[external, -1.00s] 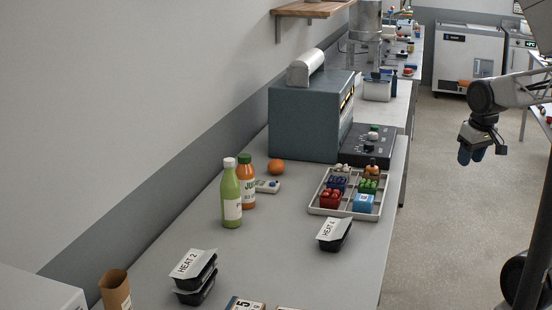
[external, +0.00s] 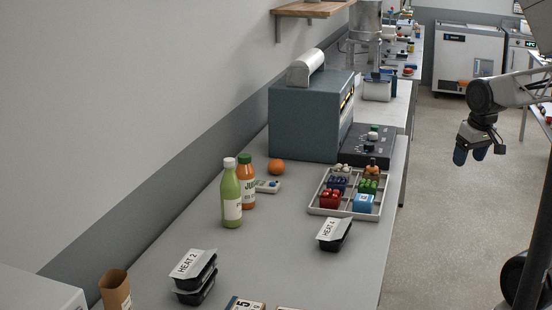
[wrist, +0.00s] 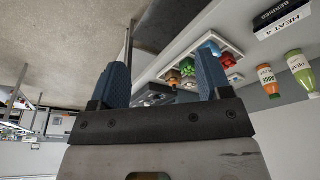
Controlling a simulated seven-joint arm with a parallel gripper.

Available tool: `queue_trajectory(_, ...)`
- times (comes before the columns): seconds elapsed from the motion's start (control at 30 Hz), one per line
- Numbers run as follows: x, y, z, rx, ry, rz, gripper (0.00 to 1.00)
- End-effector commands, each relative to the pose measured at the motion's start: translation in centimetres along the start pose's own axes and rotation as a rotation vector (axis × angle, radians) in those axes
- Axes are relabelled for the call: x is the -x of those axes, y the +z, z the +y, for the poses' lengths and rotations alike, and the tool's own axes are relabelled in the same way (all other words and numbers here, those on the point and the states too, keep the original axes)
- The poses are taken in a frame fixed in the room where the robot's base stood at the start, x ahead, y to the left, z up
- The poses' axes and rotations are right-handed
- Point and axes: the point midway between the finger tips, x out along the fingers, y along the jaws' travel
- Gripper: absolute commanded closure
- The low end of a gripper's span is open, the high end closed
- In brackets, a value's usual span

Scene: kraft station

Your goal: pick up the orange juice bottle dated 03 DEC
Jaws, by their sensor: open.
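An orange juice bottle (external: 247,184) with a green cap and a white label stands upright on the counter in the external view. A green bottle (external: 231,196) with a white cap stands close in front and partly hides it. No date can be read on either bottle. In the wrist view the orange bottle (wrist: 267,80) and the green bottle (wrist: 298,70) show at the right. My gripper (external: 471,156) is over the floor, right of the counter and far from the bottles. Its blue fingers (wrist: 158,82) are apart with nothing between them.
A divided tray (external: 323,209) of small coloured items lies right of the bottles. Black HEAT 4 (external: 334,236) and HEAT 2 (external: 195,276) containers, an orange fruit (external: 276,167), a small white device (external: 267,186) and a blue-grey machine (external: 305,125) share the counter. The counter's middle is clear.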

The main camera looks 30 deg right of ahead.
Motion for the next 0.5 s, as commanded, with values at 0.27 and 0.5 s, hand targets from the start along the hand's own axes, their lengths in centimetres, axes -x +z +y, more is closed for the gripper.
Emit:
queue_trajectory(0.27,-0.3,-3.1,-2.5,-0.115,-0.102,-0.028,0.29)
queue_trajectory(0.5,-1.0,-8.4,-7.0,-0.322,-0.264,-0.091,0.29)
